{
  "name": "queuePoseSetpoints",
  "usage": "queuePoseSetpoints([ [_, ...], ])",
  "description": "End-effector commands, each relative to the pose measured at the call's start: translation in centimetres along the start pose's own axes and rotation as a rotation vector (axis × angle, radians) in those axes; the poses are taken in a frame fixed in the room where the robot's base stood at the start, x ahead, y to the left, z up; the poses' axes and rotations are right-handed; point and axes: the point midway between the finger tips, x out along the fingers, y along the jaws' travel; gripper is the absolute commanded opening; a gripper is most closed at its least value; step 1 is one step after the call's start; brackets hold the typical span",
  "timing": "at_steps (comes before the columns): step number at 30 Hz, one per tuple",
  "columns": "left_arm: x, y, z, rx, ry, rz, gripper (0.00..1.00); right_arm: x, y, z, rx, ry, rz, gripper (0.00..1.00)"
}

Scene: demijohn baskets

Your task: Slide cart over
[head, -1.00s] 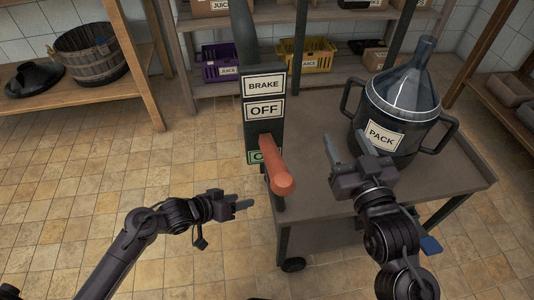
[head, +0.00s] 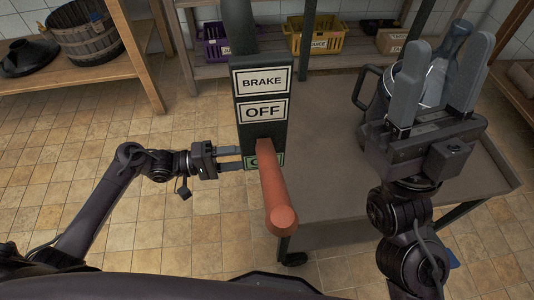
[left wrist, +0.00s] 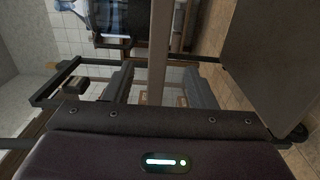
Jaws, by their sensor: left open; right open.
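The cart (head: 335,110) has a grey top and stands in the middle and right of the head view. Its dark upright panel (head: 240,135) carries BRAKE and OFF labels and a green label mostly hidden by the red lever. The red lever (head: 270,185) sticks out towards me. My left gripper (head: 242,158) is open at the panel's left edge, near the green label; contact cannot be told. Its fingers also show apart in the left wrist view (left wrist: 159,85). My right gripper (head: 448,42) is open and raised, in front of the demijohn (head: 455,45) in its black basket (head: 374,98).
Yellow (head: 315,36) and purple (head: 214,48) crates stand on the rear shelf. A wooden tub (head: 83,40) and a black lid (head: 27,57) sit on the left shelf. The tiled floor (head: 110,135) left of the cart is clear.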

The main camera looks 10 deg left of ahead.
Motion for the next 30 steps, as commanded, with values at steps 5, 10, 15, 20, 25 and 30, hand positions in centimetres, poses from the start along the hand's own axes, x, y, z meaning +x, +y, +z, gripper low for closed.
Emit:
queuePoseSetpoints([
  [5, 2.4, 0.2, 0.0, 0.000, 0.000, 0.001, 0.51, -0.4, 0.1, 2.4, 0.003, -0.126, 0.006, 0.53],
  [10, 4.7, 0.2, 0.0, 0.001, 0.000, 0.002, 0.51, -1.8, 0.1, 6.0, 0.008, -0.317, 0.013, 0.53],
  [15, 7.0, 0.2, 0.0, 0.001, -0.001, 0.002, 0.51, -3.4, 0.0, 8.7, 0.013, -0.471, 0.017, 0.53],
  [20, 8.4, 0.1, 0.0, 0.001, 0.001, 0.001, 0.51, -4.4, -0.1, 10.0, 0.015, -0.548, 0.019, 0.53],
  [25, 8.8, 0.0, 0.0, 0.002, 0.001, -0.001, 0.51, -4.8, -0.1, 10.4, 0.016, -0.571, 0.020, 0.53],
  [30, 8.8, 0.0, 0.0, 0.002, 0.001, -0.001, 0.51, -4.8, -0.1, 10.4, 0.016, -0.570, 0.020, 0.53],
])
